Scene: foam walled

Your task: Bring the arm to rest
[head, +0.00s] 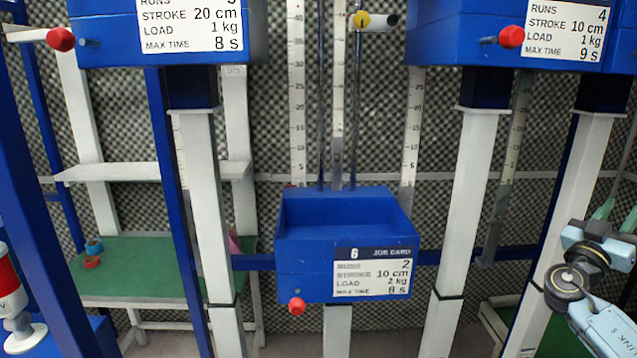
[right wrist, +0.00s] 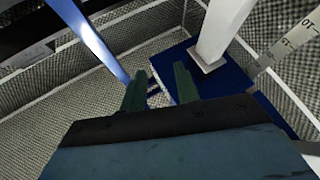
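My right arm (head: 590,270) comes in at the right edge of the head view, its forearm folded up near a white post. My left gripper is not in view.
A blue box with a job card numbered 6 (head: 345,237) stands mid-frame between white posts. Blue boxes with cards hang upper left (head: 110,30) and upper right (head: 470,35). A green-topped bench (head: 150,265) is at left. A red and white cylinder (head: 10,290) stands at the left edge.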

